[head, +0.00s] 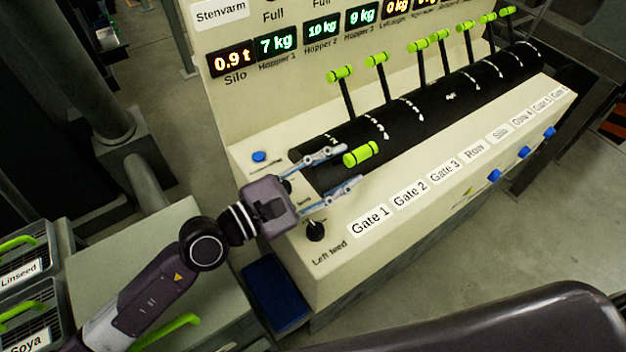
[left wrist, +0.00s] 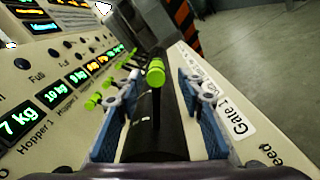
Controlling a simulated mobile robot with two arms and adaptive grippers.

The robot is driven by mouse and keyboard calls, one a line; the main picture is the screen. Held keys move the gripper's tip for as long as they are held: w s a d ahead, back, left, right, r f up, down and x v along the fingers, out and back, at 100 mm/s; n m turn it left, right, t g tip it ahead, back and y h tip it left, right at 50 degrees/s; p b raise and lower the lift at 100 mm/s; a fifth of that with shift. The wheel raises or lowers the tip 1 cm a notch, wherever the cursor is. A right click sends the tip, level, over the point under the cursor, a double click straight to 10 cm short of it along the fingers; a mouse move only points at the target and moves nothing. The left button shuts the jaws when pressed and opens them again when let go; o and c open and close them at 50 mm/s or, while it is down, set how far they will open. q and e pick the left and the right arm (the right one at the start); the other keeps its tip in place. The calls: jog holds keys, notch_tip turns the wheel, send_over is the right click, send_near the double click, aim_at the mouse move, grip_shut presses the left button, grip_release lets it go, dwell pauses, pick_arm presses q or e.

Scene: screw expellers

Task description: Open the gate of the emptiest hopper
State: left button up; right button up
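The first lever in the row, at the Gate 1 label (head: 370,220), has a lime-green handle (head: 361,154) and leans toward the front of the console. The left wrist view shows this handle (left wrist: 156,73) on its dark stem. My left gripper (head: 349,166) is open, with its blue fingers on either side of the lever and apart from it. The other levers, such as the second one (head: 340,73), stand tilted back. Displays read 7 kg for Hopper 1 (head: 276,45), 10 kg for Hopper 2 (head: 322,30) and 9 kg for Hopper 3 (head: 361,17). Farther hopper readings are cut off.
The levers rise from a black drum (head: 450,97) on the cream console (head: 420,240). A black knob (head: 315,230) marked Left feed and a blue button (head: 258,156) are near my left gripper. Linseed and Soya crates (head: 25,262) stand at the left.

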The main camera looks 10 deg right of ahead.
pick_arm(q)
jog(key=v, duration=0.6)
jog(key=shift+a, duration=0.25)
jog(key=shift+s, duration=0.15)
